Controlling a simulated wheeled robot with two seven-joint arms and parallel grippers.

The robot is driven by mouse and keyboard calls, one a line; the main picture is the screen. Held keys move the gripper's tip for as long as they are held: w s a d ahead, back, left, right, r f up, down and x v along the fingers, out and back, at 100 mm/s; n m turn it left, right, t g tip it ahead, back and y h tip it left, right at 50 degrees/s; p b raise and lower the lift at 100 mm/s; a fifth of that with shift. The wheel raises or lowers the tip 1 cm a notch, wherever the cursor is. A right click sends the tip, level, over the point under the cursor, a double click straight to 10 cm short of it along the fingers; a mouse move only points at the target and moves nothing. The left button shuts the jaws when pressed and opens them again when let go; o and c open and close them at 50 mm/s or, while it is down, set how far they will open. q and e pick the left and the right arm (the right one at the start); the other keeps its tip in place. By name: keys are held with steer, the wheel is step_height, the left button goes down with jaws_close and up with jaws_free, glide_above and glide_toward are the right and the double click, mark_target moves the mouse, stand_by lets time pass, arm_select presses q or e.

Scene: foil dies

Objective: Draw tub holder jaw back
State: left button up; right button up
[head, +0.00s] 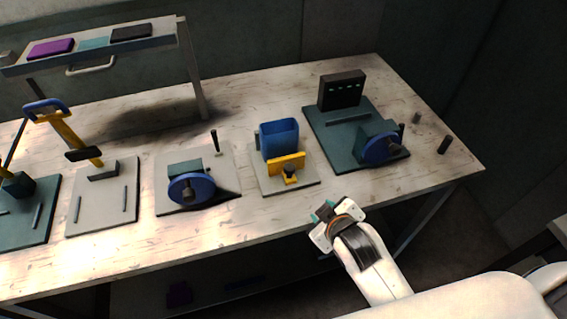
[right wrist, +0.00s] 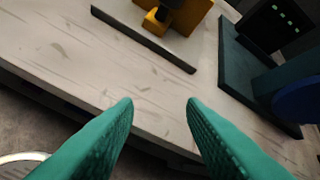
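The tub holder is a pale plate (head: 262,181) with a blue tub (head: 281,139) standing on it. A yellow jaw (head: 287,163) with a dark knob stands at the tub's front side, against or very near it. In the right wrist view the yellow jaw (right wrist: 187,12) shows at the top, cut off by the frame edge. My right gripper (head: 325,211) is at the table's front edge, in front of the holder and apart from it. Its two green fingers (right wrist: 160,103) are spread with nothing between them. My left gripper is not in view.
A dark green plate with a blue wheel (head: 380,149) and a black box (head: 341,90) stands right of the holder. Left of it is a pale plate with another blue wheel (head: 191,189). Bare table (head: 245,218) lies in front of the holder.

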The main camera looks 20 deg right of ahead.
steer(key=w+a+r+n+t+y, duration=0.3)
steer(key=w+a+r+n+t, duration=0.3)
steer(key=r, duration=0.4)
steer(key=w+a+r+n+t+y, duration=0.3)
steer(key=w+r+n+t, duration=0.1)
steer(key=w+r+n, duration=0.4)
steer(key=s+a+r+n+g+y, duration=0.3)
steer(key=a+r+n+g+y, duration=0.35)
steer(key=n, duration=0.55)
steer(key=s+a+r+n+g+y, duration=0.3)
steer(key=a+n+y, duration=0.5)
steer(key=n, duration=0.4)
steer(key=n+g+h, duration=1)
steer(key=n+h, duration=1)
steer(key=n, duration=0.4)
glide_above(290, 166)
step_height(290, 166, down, 13)
step_height(290, 166, down, 10)
steer(key=p, duration=0.5)
steer(key=shift+s+a+f, duration=0.1)
steer(key=shift+f, duration=0.6)
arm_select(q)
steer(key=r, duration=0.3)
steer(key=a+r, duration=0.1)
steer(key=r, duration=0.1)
